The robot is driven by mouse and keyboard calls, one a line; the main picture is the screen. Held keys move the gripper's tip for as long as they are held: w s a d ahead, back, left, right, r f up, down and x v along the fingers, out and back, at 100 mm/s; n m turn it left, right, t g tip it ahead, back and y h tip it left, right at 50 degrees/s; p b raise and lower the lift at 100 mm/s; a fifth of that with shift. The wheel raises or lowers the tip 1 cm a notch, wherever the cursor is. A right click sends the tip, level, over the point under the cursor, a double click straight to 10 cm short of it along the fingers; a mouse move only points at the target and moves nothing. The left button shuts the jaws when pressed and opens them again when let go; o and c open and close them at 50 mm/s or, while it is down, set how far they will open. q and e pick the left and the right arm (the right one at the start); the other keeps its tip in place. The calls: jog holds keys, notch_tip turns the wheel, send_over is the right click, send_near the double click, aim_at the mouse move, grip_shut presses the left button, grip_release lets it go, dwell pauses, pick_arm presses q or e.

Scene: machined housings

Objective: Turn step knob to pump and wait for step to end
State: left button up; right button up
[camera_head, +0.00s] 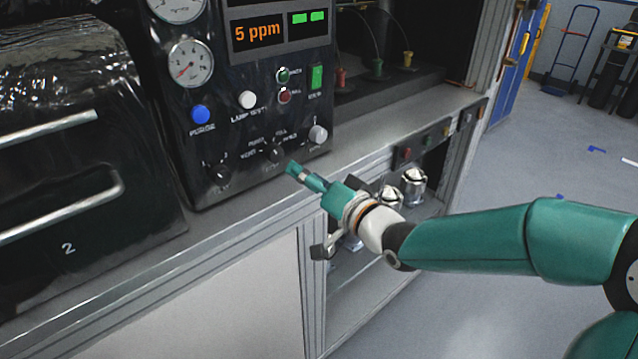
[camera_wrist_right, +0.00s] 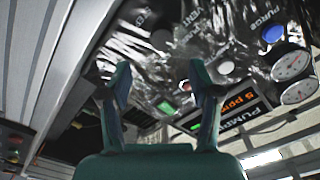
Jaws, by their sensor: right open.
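The step knob (camera_head: 277,153) is a small dark knob low on the black control panel (camera_head: 235,100), with small labels around it in the head view. Its pointer direction is too small to tell. My right gripper (camera_head: 293,168) is just in front of it, slightly below and to the right; contact cannot be told. In the right wrist view, the gripper (camera_wrist_right: 160,75) has its two fingers spread with nothing between them, facing the panel. The panel display (camera_head: 258,33) reads 5 ppm; in the wrist view a display (camera_wrist_right: 238,110) also shows PUMP. My left gripper is not in view.
A pale knob (camera_head: 318,133) sits right of the step knob, a dark knob (camera_head: 220,173) left. A blue button (camera_head: 201,114) and white button (camera_head: 247,99) are above. A black cabinet with handles (camera_head: 75,150) stands left. The bench ledge (camera_head: 250,210) runs below.

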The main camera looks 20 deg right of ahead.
jog(key=shift+v, duration=1.6)
jog(key=s+a+f+m+g+p, duration=0.1)
jog(key=f+g, duration=0.2)
jog(key=f, duration=0.6)
jog(key=s+a+f+g+h+p, duration=0.1)
jog(key=s+a+f+g, duration=0.1)
jog(key=f, duration=0.8)
jog(key=s+a+f+m+g, duration=0.1)
jog(key=f+g, duration=0.2)
jog(key=f, duration=0.6)
jog(key=s+a+f+n+g, duration=0.1)
jog(key=s+f+n+g, duration=0.1)
jog(key=s+f+g, duration=0.2)
jog(key=s+a+f+n+g+h, duration=0.1)
jog(key=s+f+n+g, duration=0.2)
jog(key=s+f, duration=0.8)
jog(key=s+g+p, duration=0.1)
jog(key=s, duration=0.4)
jog(key=shift+s+a+f, duration=0.2)
jog(key=shift+s+a, duration=0.15)
jog(key=shift+s, duration=0.05)
